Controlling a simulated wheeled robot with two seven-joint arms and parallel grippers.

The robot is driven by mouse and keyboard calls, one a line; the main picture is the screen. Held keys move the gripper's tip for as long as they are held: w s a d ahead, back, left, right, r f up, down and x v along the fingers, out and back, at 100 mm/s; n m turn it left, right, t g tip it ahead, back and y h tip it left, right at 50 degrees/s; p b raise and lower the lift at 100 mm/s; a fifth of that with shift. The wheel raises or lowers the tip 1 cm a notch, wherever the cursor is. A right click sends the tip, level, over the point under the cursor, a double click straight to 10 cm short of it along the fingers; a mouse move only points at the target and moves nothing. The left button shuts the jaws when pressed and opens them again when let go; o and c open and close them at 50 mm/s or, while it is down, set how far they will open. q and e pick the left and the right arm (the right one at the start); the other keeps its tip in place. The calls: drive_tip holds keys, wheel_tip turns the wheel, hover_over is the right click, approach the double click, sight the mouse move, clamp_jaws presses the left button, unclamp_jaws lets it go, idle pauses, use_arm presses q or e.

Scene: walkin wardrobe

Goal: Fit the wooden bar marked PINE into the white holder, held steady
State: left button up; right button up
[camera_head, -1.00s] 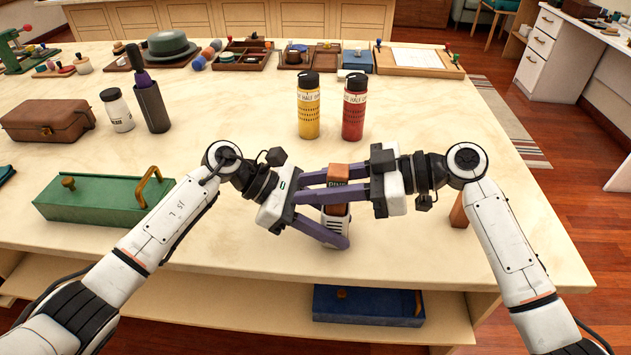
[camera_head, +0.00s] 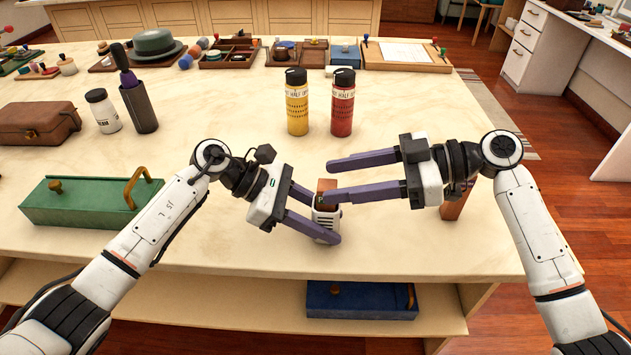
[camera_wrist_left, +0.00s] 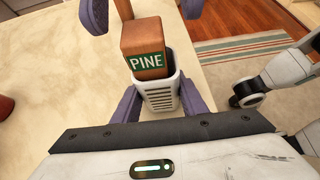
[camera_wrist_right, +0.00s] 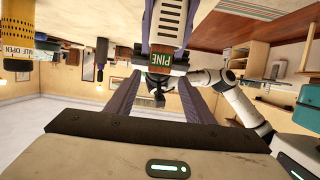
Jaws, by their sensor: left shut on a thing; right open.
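The wooden bar marked PINE (camera_head: 327,185) stands upright in the white slotted holder (camera_head: 326,218), with its upper part above the rim. Its green PINE label shows in the left wrist view (camera_wrist_left: 146,62), above the holder (camera_wrist_left: 159,95). How deep the bar sits is hidden. My left gripper (camera_head: 324,216) is shut on the holder near the table's front edge. My right gripper (camera_head: 328,181) is open; its fingertips are beside the bar's top in the head view. The right wrist view shows the bar (camera_wrist_right: 160,65) between the spread fingers, apparently untouched.
Another brown wooden piece (camera_head: 454,204) stands under my right wrist. A yellow bottle (camera_head: 297,108) and a red bottle (camera_head: 342,108) stand behind. A green box (camera_head: 85,202) is at left. A blue box (camera_head: 360,300) lies on the shelf below.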

drive_tip(key=v, duration=0.5)
drive_tip(key=shift+d, duration=0.15)
use_arm(q)
drive_tip(key=o, duration=1.2)
drive_tip(key=shift+c, duration=0.2)
